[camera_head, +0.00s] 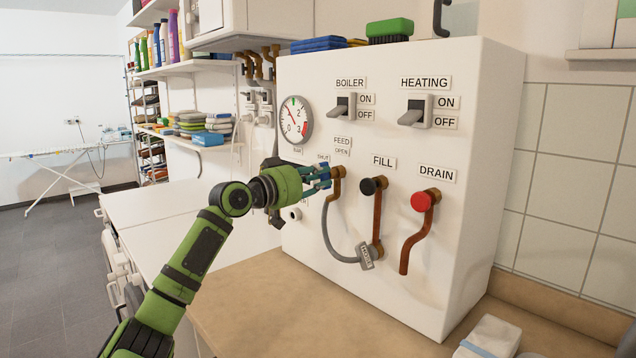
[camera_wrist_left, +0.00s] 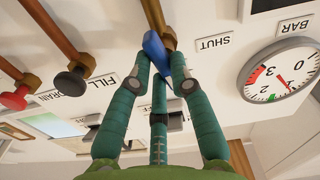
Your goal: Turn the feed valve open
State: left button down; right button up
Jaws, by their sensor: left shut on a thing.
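The feed valve is a brass fitting (camera_head: 338,172) on the white panel (camera_head: 300,240), below the FEED and OPEN labels (camera_head: 342,146). Its blue handle (camera_wrist_left: 156,50) shows in the left wrist view, which is upside down. My left gripper (camera_head: 322,178) is at this valve, with its teal fingers shut on the blue handle. The handle appears to lie to the left of the fitting, near the SHUT label (camera_wrist_left: 214,43). The fingers hide much of it in the head view.
The black fill knob (camera_head: 370,186) and red drain knob (camera_head: 422,201) are to the right. A grey hose (camera_head: 335,243) curves below the feed valve. A round pressure gauge (camera_head: 295,119) is above left. BOILER (camera_head: 345,106) and HEATING (camera_head: 416,112) switches are above.

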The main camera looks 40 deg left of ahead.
pick_arm(q)
jog(key=shift+m, duration=1.1)
jog(key=shift+b, duration=0.3)
jog(key=c, duration=1.1)
grip_release()
jog(key=shift+s+f, duration=0.15)
jog(key=shift+s, duration=0.4)
jog(key=s, duration=0.7)
jog(key=s+a, duration=0.1)
jog(key=s, duration=0.2)
jog(key=shift+s, duration=0.4)
